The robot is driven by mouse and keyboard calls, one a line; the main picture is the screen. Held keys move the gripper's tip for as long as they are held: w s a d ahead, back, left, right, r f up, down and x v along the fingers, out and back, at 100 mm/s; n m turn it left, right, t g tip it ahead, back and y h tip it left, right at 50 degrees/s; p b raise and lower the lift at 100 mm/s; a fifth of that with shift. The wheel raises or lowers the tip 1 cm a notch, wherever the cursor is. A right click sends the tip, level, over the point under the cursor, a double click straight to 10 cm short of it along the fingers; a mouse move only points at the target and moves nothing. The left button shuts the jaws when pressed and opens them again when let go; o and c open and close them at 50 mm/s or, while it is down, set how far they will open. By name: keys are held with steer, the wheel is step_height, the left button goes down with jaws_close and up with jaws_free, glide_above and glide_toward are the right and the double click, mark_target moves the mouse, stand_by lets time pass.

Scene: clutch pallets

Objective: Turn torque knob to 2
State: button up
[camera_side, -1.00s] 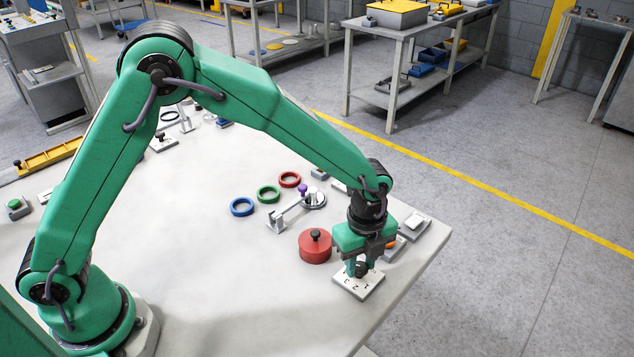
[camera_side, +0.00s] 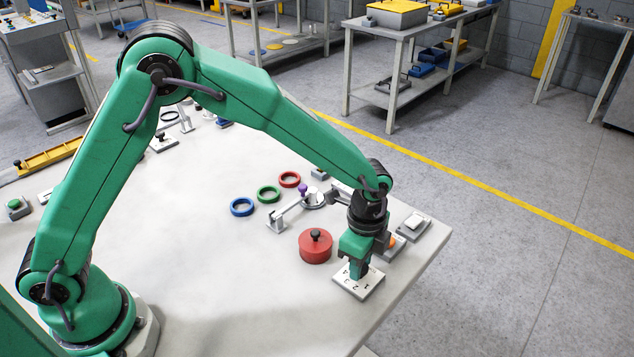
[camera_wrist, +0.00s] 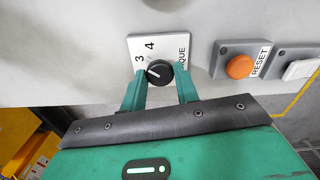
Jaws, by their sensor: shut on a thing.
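The torque knob (camera_wrist: 159,72) is black and round with a white pointer line, on a white plate (camera_wrist: 136,44) printed with numbers and partly hidden lettering. In the wrist view the pointer is toward the left, by the left finger. The 3 and 4 show; my gripper hides the lower part of the plate. My gripper (camera_wrist: 160,80) is shut on the knob, one finger on each side. In the side view my gripper (camera_side: 357,272) stands down over the plate (camera_side: 374,284) and hides the knob.
An orange RESET button (camera_wrist: 239,66) and a white switch (camera_wrist: 302,68) sit to the right of the plate. A red lidded pot (camera_side: 315,248) stands close left of my gripper. Blue (camera_side: 242,207), green (camera_side: 268,194) and red (camera_side: 289,179) rings lie farther back. The table edge is near on the right.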

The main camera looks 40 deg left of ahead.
steer(key=n, duration=0.5)
steer(key=shift+n, duration=0.3)
steer(key=n, duration=0.5)
steer(key=shift+n, duration=0.4)
steer(key=o, duration=1)
steer(key=shift+c, duration=0.2)
steer(key=shift+r, duration=0.15)
steer(key=shift+r, duration=3.8)
